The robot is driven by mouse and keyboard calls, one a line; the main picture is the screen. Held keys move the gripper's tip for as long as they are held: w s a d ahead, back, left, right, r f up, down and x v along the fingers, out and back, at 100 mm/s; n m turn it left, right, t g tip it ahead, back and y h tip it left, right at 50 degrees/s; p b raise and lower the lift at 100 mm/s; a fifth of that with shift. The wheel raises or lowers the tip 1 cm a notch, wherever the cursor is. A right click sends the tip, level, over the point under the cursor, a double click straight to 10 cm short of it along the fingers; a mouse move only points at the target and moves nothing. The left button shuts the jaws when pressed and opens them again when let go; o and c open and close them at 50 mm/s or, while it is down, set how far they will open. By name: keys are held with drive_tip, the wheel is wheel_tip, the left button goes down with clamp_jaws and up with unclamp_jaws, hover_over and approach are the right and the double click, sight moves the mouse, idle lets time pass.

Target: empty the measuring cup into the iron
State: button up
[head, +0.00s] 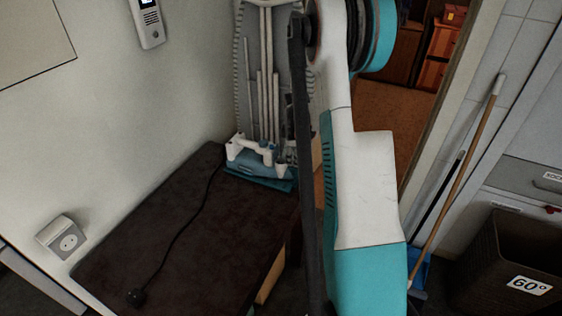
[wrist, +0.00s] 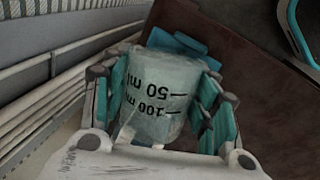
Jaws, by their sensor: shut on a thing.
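The measuring cup (wrist: 155,95) is a pale, cloudy container with black 50 ml and 100 ml marks, which read upside down in the wrist view. My gripper (wrist: 160,100) is shut on it, its teal and grey fingers along both sides. I cannot make out the cup's contents. A blue and white thing (head: 262,176), probably the iron, stands at the far end of a dark brown table in the head view. A blue part (wrist: 186,44) shows just beyond the cup in the wrist view. I cannot clearly make out my gripper in the head view.
The brown table (head: 175,225) is mostly bare, with a black cord (head: 188,228) and plug across it. A rack with long bars (head: 265,75) stands behind it. A broom (head: 462,175) and dark basket (head: 515,260) are at the right. My arm hides the middle.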

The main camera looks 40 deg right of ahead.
drive_tip(key=shift+g+h, duration=0.6)
drive_tip(key=shift+g, duration=0.3)
drive_tip(key=shift+w+a+r+p, duration=0.1)
drive_tip(key=shift+r+p, duration=0.5)
drive_tip(key=shift+r, duration=0.65)
drive_tip(key=shift+w+r+p, duration=0.1)
drive_tip(key=shift+r+p, duration=0.45)
drive_tip(key=shift+r, duration=0.7)
drive_tip(key=shift+s+r, duration=0.15)
drive_tip(key=shift+r, duration=0.35)
drive_tip(key=shift+r, duration=0.1)
drive_tip(key=shift+r+g+h+p, duration=0.15)
drive_tip(key=shift+g+h+p, duration=0.15)
